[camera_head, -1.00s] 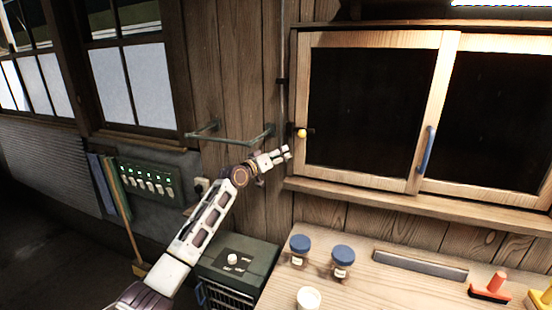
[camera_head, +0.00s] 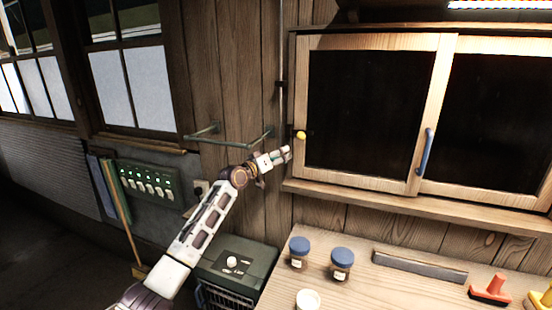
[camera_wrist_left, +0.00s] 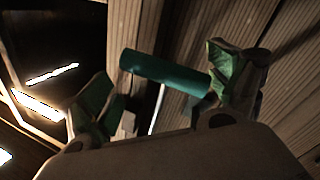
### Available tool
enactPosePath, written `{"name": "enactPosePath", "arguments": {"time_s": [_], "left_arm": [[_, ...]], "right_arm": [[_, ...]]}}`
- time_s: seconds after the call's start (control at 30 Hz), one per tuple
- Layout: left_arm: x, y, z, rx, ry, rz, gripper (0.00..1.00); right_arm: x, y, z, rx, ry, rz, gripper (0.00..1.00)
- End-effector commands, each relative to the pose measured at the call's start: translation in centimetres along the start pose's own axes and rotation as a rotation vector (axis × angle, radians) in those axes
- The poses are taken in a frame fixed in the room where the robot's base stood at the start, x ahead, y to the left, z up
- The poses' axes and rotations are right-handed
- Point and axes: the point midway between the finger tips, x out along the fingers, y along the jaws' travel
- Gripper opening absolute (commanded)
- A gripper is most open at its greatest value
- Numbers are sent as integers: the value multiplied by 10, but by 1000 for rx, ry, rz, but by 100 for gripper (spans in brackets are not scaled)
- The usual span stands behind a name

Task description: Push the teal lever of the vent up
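The teal lever (camera_wrist_left: 165,72) shows in the left wrist view as a short cylinder, slightly tilted, between my left gripper's two fingers (camera_wrist_left: 165,95). Its right end is close to the right finger; I cannot tell whether they touch. The left finger is apart from it. My left gripper is open and not closed around anything. In the head view my left gripper (camera_head: 285,153) is by the wooden wall, just left of the window's lower left corner. The lever cannot be made out there. My right gripper is not in view.
A wall rail (camera_head: 230,138) is above my left forearm. A yellow knob (camera_head: 301,135) is close above the gripper at the window frame (camera_head: 375,184). Below are a green box (camera_head: 242,262) and a workbench (camera_head: 375,290) with blue-lidded jars (camera_head: 342,264).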

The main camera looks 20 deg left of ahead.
Motion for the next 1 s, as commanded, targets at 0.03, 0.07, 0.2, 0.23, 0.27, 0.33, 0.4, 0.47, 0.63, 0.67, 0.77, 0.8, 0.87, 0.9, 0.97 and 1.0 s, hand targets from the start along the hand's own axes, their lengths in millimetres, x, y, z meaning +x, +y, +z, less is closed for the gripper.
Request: {"name": "enactPosePath", "arguments": {"time_s": [0.03, 0.07, 0.2, 0.23, 0.27, 0.33, 0.4, 0.47, 0.63, 0.67, 0.77, 0.8, 0.87, 0.9, 0.97, 1.0], "left_arm": [[0, 1, 1, 0, -1, 1, 91], [0, 0, 1, -1, -1, 1, 91], [-3, 0, 1, -1, -2, 0, 91], [-4, 0, 1, -1, -2, 0, 91], [-6, -1, 1, -1, -2, 0, 91], [-9, -1, 2, -1, -2, 0, 91], [-14, -1, 2, -1, -2, 0, 91], [-19, -1, 2, -1, -2, -1, 91], [-34, -1, 2, -1, -3, -1, 91], [-37, -1, 2, -1, -3, -1, 91], [-46, -2, 2, -1, -2, -1, 91], [-50, -2, 1, 0, -2, -1, 91], [-56, -2, 1, 0, -1, -1, 91], [-59, -1, 2, -1, -2, -1, 91], [-65, -1, 2, -1, -2, -1, 91], [-68, -2, 2, -1, -2, -1, 91]], "right_arm": [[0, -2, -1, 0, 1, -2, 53], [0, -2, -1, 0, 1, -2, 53], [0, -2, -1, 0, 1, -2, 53], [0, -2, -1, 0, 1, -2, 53], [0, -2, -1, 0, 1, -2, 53], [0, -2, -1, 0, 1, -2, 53], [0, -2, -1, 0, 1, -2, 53], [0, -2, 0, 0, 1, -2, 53], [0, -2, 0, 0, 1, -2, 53], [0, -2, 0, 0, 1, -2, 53], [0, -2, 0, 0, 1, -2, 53], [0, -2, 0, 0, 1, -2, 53], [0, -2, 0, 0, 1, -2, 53], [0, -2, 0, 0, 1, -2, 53], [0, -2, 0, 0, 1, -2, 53], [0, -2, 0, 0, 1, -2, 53]]}}
